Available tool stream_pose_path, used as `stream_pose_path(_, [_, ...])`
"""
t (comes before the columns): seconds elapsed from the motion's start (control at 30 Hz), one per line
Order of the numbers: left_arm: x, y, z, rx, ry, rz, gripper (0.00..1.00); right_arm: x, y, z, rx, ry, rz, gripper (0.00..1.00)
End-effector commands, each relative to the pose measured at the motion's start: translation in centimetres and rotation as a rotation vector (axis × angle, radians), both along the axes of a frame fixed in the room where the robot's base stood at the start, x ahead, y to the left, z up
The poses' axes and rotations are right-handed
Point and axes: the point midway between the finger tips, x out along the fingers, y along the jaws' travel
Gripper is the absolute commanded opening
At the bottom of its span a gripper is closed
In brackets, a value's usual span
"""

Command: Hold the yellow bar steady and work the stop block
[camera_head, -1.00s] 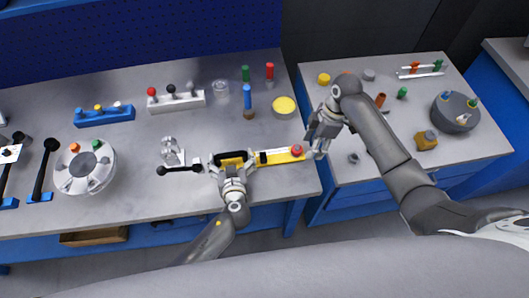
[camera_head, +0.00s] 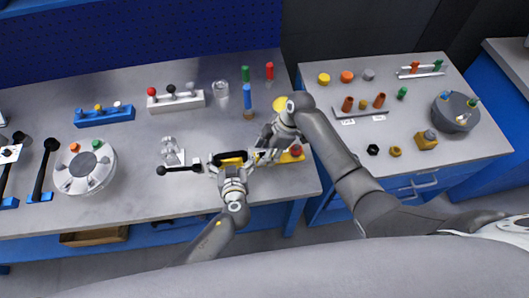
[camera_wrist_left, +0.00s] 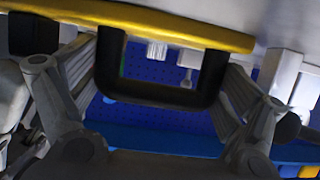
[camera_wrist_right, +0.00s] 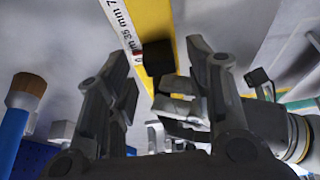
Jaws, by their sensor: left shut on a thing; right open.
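The yellow bar (camera_head: 286,158) lies near the front edge of the left table, with a red knob (camera_head: 297,150) at its right end. My left gripper (camera_head: 231,162) is shut on the bar's black handle (camera_wrist_left: 160,92), which the left wrist view shows between its fingers below the yellow bar (camera_wrist_left: 140,18). My right gripper (camera_head: 264,152) is open over the bar's middle. In the right wrist view a small black block, apparently the stop block (camera_wrist_right: 157,57), sits on the bar beside a white millimetre scale (camera_wrist_right: 122,25), between the open fingers. Contact cannot be told.
A blue post with a brown tip (camera_head: 248,100) and a yellow disc (camera_head: 281,103) stand behind the bar. A black-knobbed lever (camera_head: 180,169) lies left of my left gripper. A gap separates this table from the right table (camera_head: 440,185).

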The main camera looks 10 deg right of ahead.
Motion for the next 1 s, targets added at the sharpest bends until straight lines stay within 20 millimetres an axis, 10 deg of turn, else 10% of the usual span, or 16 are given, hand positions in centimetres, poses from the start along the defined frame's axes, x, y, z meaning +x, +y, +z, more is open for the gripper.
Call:
stream_pose_path(0.47, [-0.04, 0.02, -0.07, 0.000, 0.001, 0.000, 0.50, 0.00, 0.47, -1.22, 0.000, 0.000, 0.001, 0.48])
stream_pose_path(0.83, [-0.04, 0.01, -0.08, 0.000, 0.001, 0.000, 0.50, 0.00, 0.46, -1.19, -0.001, 0.000, 0.000, 0.01])
stream_pose_path(1.0, [-0.04, 0.00, -0.08, 0.000, 0.001, 0.000, 0.50, 0.00, 0.44, -1.19, -0.001, 0.000, 0.000, 0.00])
